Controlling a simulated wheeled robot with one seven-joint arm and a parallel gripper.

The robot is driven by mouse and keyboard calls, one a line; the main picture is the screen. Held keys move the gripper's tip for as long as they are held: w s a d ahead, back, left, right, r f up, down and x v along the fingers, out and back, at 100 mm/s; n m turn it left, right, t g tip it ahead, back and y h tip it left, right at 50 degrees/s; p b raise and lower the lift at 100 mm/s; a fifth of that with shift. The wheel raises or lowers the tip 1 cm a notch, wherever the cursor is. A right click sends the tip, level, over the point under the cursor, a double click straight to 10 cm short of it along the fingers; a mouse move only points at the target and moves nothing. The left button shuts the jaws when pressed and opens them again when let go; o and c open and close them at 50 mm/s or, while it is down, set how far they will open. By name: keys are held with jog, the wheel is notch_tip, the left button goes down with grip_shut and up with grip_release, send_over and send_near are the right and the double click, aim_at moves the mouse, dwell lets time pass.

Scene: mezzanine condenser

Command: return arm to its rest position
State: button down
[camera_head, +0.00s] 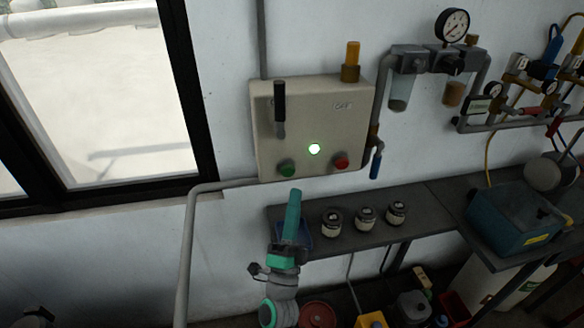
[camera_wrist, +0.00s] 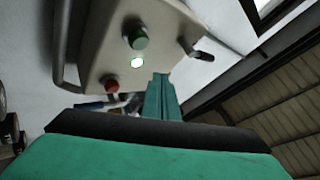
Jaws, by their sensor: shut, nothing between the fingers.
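My gripper (camera_head: 293,196) is teal, with its fingers together, pointing up just below the control box in the head view. It holds nothing and looks apart from the box. The beige control box (camera_head: 318,112) is on the wall. It has a black lever (camera_head: 279,105), a green button (camera_head: 287,169), a red button (camera_head: 341,161) and a lit green-white lamp (camera_head: 314,149). The green button (camera_wrist: 136,36) and red button (camera_wrist: 110,87) also show in the wrist view.
A dark shelf (camera_head: 430,205) below the box bears several small jars (camera_head: 365,217) and a blue bin (camera_head: 307,235) beside my gripper. A teal toolbox (camera_head: 512,220) stands at right. A grey pipe (camera_head: 187,240) runs down the wall at left. Gauges and filters (camera_head: 407,65) hang upper right.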

jog(key=shift+a, duration=0.15)
jog(key=s+d+f+n+g+y, duration=0.15)
jog(key=s+f+n+g, duration=0.45)
jog(key=s+f, duration=1.15)
jog(key=s+f+n+g, duration=0.1)
jog(key=s+f+n, duration=0.1)
jog(key=s, duration=0.5)
jog(key=s+d+f+n+g+y, duration=0.1)
jog(key=s+f+n+g, duration=0.1)
jog(key=s+n, duration=0.3)
jog(key=s+f+n+g+y, duration=0.1)
jog(key=s+f+n, duration=0.2)
jog(key=s, duration=0.8)
jog(key=shift+d+n+g, duration=0.15)
jog(key=shift+n+g, duration=0.15)
jog(key=shift+n, duration=0.3)
